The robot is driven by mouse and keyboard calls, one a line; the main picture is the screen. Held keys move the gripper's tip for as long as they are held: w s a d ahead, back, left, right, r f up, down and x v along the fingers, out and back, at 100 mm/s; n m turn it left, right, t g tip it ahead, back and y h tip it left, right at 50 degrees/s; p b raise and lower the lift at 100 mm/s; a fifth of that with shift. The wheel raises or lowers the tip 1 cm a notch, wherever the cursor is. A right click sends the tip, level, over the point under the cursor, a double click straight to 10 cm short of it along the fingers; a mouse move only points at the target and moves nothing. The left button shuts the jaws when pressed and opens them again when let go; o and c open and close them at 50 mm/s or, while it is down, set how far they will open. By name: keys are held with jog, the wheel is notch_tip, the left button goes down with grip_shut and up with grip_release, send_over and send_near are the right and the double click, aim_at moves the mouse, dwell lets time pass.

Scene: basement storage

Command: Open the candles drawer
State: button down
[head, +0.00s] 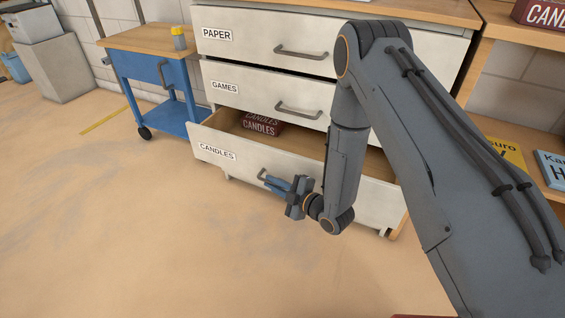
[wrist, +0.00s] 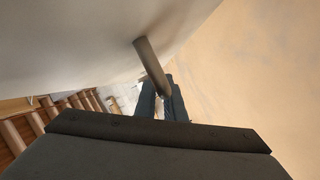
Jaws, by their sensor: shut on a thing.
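The candles drawer (head: 227,158) is the lowest of three labelled drawers in a white cabinet. It stands pulled out, with its inside showing. A dark red box marked CANDLES (head: 262,124) lies inside toward the back. My gripper (head: 272,182) is at the drawer's front, shut on the drawer's bar handle (head: 262,173). In the wrist view the handle (wrist: 148,58) runs from the white front into my gripper's fingers (wrist: 161,100). My arm hides part of the drawer's right side.
The paper drawer (head: 250,46) and games drawer (head: 250,92) above are shut. A blue cart (head: 137,70) with a yellow-topped container (head: 179,38) stands left. A wooden shelf (head: 515,135) with boxes is at right. The floor (head: 150,240) in front is clear.

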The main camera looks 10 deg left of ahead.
jog(key=s+a+p, duration=0.3)
jog(key=s+p, duration=0.1)
jog(key=s, duration=0.5)
jog(key=shift+s+a, duration=0.15)
jog(key=shift+s, duration=0.05)
jog(key=c, duration=1.8)
grip_release()
jog(key=shift+c, duration=0.2)
jog(key=p+v, duration=0.2)
jog(key=v, duration=0.5)
jog(key=shift+s+d, duration=0.2)
jog(key=shift+d, duration=0.1)
jog(key=shift+s, duration=0.1)
